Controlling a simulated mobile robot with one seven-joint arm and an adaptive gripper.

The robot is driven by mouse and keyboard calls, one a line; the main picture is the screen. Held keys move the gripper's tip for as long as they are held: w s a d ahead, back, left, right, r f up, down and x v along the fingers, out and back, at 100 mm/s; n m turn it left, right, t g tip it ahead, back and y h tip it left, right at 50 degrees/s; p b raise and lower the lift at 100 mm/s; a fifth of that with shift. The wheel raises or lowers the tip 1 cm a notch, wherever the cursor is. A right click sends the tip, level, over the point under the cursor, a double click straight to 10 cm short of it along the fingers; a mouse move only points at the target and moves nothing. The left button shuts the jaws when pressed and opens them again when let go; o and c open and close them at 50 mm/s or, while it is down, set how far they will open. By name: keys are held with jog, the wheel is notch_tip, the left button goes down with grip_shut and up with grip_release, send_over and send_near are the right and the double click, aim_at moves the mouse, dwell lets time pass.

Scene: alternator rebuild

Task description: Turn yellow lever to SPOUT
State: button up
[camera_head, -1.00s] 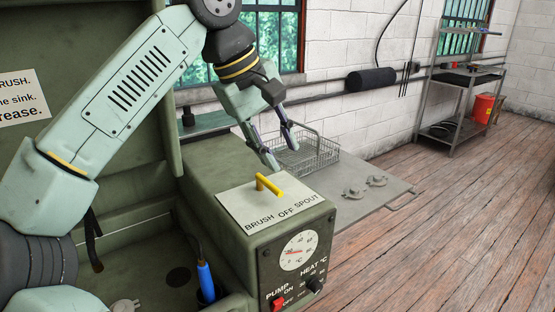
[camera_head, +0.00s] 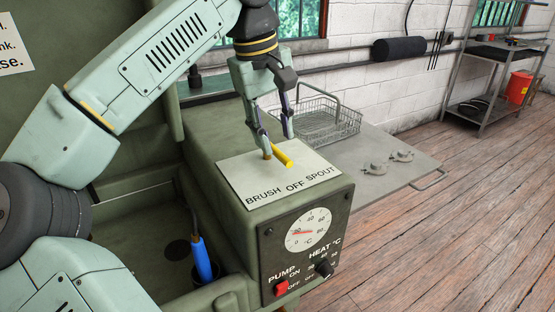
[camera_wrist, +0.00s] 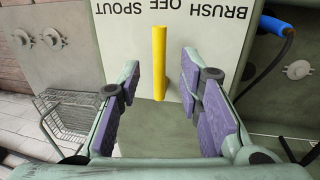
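The yellow lever (camera_head: 284,157) stands on the white label plate (camera_head: 240,180) on top of the green washer cabinet. Its handle points toward the word OFF, between BRUSH and SPOUT. My gripper (camera_head: 275,138) is open and points down just above and behind the lever's pivot end. In the wrist view the lever (camera_wrist: 159,55) lies between the two open purple-padded fingers (camera_wrist: 161,85), with a gap on each side. The label words (camera_wrist: 170,9) show upside down there. I cannot tell how far the fingertips are above the plate.
A wire basket (camera_head: 318,125) and small metal parts (camera_head: 376,169) sit on the side shelf (camera_head: 400,185). The cabinet front has a dial (camera_head: 308,231), a red pump switch (camera_head: 281,288) and a heat knob (camera_head: 323,268). A blue-handled brush (camera_head: 202,260) stands at left.

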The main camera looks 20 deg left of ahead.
aim_at(279, 152)
jog(key=f, duration=0.1)
jog(key=f+b, duration=0.2)
jog(key=shift+w+d+f, duration=0.15)
jog(key=shift+w+d, duration=0.05)
jog(key=shift+w, duration=0.1)
jog(key=shift+c, duration=0.3)
grip_shut()
dwell(0.4)
